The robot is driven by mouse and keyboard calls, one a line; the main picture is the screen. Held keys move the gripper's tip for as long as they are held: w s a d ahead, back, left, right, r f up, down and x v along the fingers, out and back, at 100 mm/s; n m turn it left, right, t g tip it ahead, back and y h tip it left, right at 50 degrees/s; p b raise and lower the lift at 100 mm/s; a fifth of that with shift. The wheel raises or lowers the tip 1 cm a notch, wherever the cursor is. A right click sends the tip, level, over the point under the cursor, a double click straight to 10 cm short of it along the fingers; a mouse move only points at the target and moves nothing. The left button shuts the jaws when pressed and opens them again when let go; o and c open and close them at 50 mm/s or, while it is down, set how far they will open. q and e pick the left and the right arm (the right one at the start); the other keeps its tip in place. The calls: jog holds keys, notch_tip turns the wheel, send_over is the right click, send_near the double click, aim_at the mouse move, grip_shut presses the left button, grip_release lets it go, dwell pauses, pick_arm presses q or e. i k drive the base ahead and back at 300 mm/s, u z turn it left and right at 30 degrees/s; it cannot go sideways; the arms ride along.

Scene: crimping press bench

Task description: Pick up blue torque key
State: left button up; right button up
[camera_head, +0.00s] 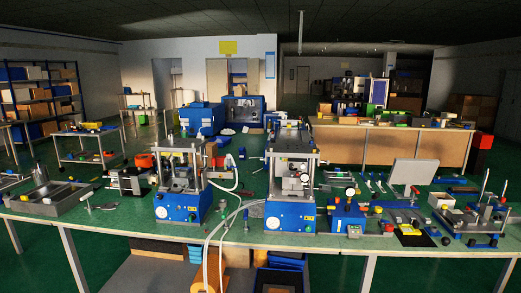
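I cannot make out a blue torque key with certainty; the small tools on the bench are too small to tell apart. Several small blue items lie at the right of the green-topped bench (130,227), among them a blue piece (482,245) near the front right edge. Neither of my grippers is in view.
Two blue crimping presses (183,205) (291,215) stand mid-bench, with pale hoses (222,225) hanging over the front edge. A metal tray (52,199) is at the left. A grey panel (414,172) stands behind crowded tools at the right. The front left strip is mostly clear.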

aim_at(246, 229)
jog(key=u, duration=0.7)
jog(key=i, duration=0.75)
jog(key=z, duration=0.8)
